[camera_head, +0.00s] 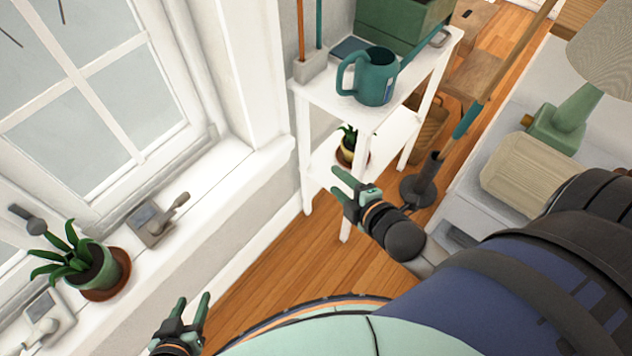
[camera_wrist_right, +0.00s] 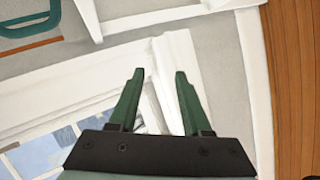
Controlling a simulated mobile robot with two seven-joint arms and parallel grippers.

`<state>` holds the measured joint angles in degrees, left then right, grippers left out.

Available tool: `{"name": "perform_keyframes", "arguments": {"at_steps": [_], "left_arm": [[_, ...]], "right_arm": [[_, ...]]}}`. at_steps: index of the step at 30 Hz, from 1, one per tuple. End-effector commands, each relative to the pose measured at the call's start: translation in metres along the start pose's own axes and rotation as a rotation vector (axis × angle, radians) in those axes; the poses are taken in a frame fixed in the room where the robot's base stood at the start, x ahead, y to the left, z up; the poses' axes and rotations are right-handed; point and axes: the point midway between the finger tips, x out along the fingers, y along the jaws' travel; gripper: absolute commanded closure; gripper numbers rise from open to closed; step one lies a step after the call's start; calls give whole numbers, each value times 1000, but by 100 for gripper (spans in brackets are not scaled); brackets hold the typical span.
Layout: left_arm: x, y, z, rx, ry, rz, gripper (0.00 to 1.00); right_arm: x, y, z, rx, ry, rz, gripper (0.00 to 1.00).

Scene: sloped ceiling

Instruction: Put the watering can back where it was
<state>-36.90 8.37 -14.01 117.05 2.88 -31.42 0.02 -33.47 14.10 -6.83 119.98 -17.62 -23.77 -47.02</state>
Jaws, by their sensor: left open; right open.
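The teal watering can (camera_head: 375,78) stands upright on the top of the white shelf (camera_head: 322,103), its handle to the left and its spout pointing up and right. My right gripper (camera_head: 345,183) is open and empty, below and in front of the shelf top, apart from the can. My right gripper's two green fingers (camera_wrist_right: 158,95) also show in the right wrist view with nothing between them. A green curved piece (camera_wrist_right: 30,22) at that view's top left may be the can's handle; I cannot tell. My left gripper (camera_head: 192,306) is open and empty at the bottom left, near the window sill.
A dark green box (camera_head: 395,25) stands behind the can. A small potted plant (camera_head: 350,145) is on the lower shelf. A potted plant (camera_head: 95,268) sits on the window sill. A green lamp (camera_head: 570,118) stands at right. Wooden floor (camera_head: 270,262) lies open between.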

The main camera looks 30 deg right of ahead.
Motion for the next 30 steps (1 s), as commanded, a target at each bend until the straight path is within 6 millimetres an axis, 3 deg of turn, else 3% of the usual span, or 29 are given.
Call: {"name": "perform_keyframes", "arguments": {"at_steps": [3, 6, 12, 23, 26, 30], "left_arm": [[0, 0, 0, 0, 0, 0, 50], [0, 0, 0, 0, 0, 0, 50], [0, 0, 0, 0, 0, 0, 50], [-1, 0, 0, -1, 0, 0, 50], [-7, 1, -7, -1, 0, -1, 50], [-30, 1, -32, -2, 5, -8, 50]], "right_arm": [[-8, -48, -25, 477, 7, -147, 52], [-16, -78, -45, 806, -13, -251, 52], [-29, -111, -71, 1179, -67, -378, 52], [-31, -114, -75, 1239, -77, -395, 52], [-35, -106, -75, 1238, -79, -393, 52], [-50, -80, -77, 1241, -86, -382, 52]]}}
